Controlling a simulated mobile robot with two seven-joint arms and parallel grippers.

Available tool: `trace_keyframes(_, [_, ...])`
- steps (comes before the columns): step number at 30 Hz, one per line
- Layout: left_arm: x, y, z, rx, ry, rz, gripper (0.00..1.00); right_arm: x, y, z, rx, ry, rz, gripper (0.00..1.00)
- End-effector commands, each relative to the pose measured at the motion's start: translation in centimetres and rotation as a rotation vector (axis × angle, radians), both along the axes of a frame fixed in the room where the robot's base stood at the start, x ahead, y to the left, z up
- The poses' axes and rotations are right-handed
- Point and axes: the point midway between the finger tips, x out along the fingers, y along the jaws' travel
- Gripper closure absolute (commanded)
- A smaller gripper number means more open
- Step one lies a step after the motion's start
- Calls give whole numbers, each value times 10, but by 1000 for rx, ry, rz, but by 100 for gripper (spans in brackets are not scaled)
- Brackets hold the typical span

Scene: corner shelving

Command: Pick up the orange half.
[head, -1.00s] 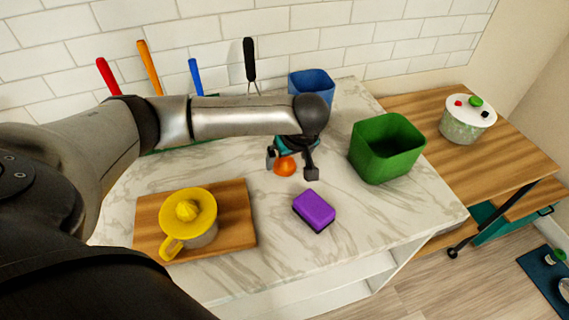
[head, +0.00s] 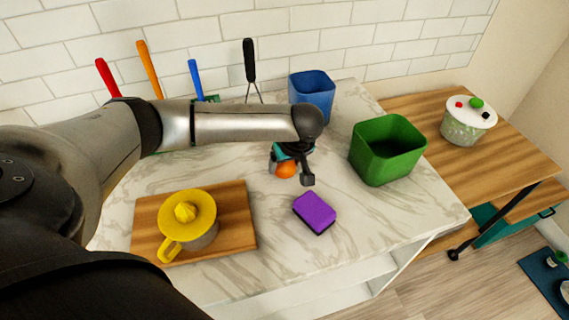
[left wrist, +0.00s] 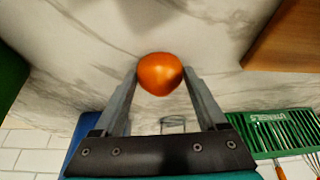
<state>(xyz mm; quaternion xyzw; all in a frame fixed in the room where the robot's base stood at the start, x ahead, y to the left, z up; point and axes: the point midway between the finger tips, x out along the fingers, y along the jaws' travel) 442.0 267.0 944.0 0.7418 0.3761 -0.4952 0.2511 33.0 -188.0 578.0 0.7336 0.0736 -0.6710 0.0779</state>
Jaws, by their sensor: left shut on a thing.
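The orange half (head: 287,169) is at the middle of the marble counter in the head view, round side showing. My left gripper (head: 293,172) reaches down over it and is shut on it. In the left wrist view the orange half (left wrist: 160,73) sits between the two fingertips of the left gripper (left wrist: 160,78). I cannot tell whether it is off the counter. My right gripper is in neither view.
A purple sponge (head: 315,212) lies just in front of the gripper. A green bin (head: 387,150) stands to the right and a blue bin (head: 312,92) behind. A yellow juicer (head: 188,221) stands on a wooden board (head: 237,222) at front left. A utensil rack (left wrist: 275,131) shows in the wrist view.

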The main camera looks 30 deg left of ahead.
Motion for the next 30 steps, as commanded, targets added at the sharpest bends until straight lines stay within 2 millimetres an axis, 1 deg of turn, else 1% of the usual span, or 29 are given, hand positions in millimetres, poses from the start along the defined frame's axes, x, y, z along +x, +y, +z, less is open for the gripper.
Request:
trace_keyframes(1, [0,0,0,-1,1,0,63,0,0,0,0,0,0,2])
trace_keyframes(6, [0,0,0,0,1,0,81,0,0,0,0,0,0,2])
trace_keyframes(13, [0,0,0,-1,1,0,81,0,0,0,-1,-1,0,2])
trace_keyframes(17, [0,0,6,0,0,1,81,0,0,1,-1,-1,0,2])
trace_keyframes(20, [1,0,16,-1,-2,0,81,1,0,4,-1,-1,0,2])
trace_keyframes(23, [0,0,33,-2,-3,1,81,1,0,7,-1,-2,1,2])
trace_keyframes(26, [1,0,57,-3,-4,0,81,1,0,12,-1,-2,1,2])
trace_keyframes(30, [1,0,99,-2,-6,1,81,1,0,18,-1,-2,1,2])
